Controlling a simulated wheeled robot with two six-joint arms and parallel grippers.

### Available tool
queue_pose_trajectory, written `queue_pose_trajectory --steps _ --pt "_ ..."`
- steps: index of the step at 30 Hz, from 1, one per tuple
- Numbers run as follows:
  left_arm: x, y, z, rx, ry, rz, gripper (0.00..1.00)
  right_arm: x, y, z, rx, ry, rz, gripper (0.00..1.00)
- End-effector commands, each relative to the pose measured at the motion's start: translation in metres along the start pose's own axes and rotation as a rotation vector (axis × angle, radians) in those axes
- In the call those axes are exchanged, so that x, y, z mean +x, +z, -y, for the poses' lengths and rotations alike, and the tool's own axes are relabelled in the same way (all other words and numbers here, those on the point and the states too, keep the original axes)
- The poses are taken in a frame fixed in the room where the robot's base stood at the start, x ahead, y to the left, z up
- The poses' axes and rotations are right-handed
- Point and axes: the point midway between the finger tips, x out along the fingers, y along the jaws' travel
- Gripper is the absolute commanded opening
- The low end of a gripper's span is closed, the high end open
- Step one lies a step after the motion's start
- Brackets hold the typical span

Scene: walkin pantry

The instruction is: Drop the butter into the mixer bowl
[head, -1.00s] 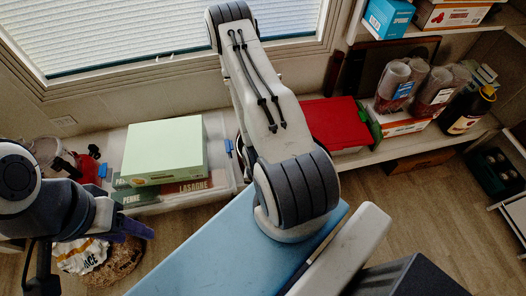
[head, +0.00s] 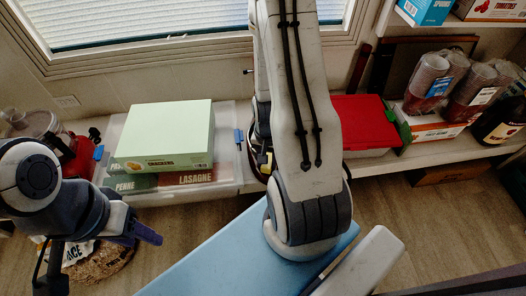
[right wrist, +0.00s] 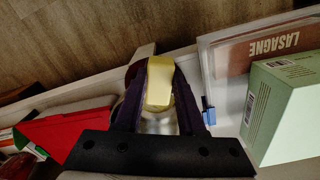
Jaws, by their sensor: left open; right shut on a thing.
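The butter (right wrist: 158,88) is a pale yellow block, held between the dark fingers of my right gripper (right wrist: 160,72) in the right wrist view. Just below it in that picture, a shiny silvery surface (right wrist: 158,126) shows between the fingers. It looks like the mixer bowl, but butter and fingers hide most of it, and I cannot tell whether they touch. In the head view my right arm covers most of that spot; only a dark and yellowish patch shows beside it. My left gripper (head: 138,234) is open and empty at the lower left, away from the butter.
A pale green box (head: 165,135) stands on a clear tub (head: 225,180) with lasagne and penne packs. A red-lidded box (head: 365,122) is right of my right arm. Stacked cups (head: 430,78) and bottles stand further right. A woven basket (head: 100,264) is on the floor.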

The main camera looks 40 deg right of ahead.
Motion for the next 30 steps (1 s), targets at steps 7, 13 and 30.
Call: queue_pose_trajectory --steps 7,13,30 --pt "0.004 0.000 0.000 0.000 0.000 -0.001 0.50 -0.001 -0.046 0.019 0.001 -0.001 -0.003 0.00" --pt "0.006 0.000 0.000 0.000 0.000 0.000 0.50 0.000 -0.078 0.032 0.000 -0.001 -0.002 0.00" --pt "0.046 0.003 0.003 0.000 0.000 0.000 0.50 0.037 -0.084 0.035 0.000 0.000 0.000 0.00"
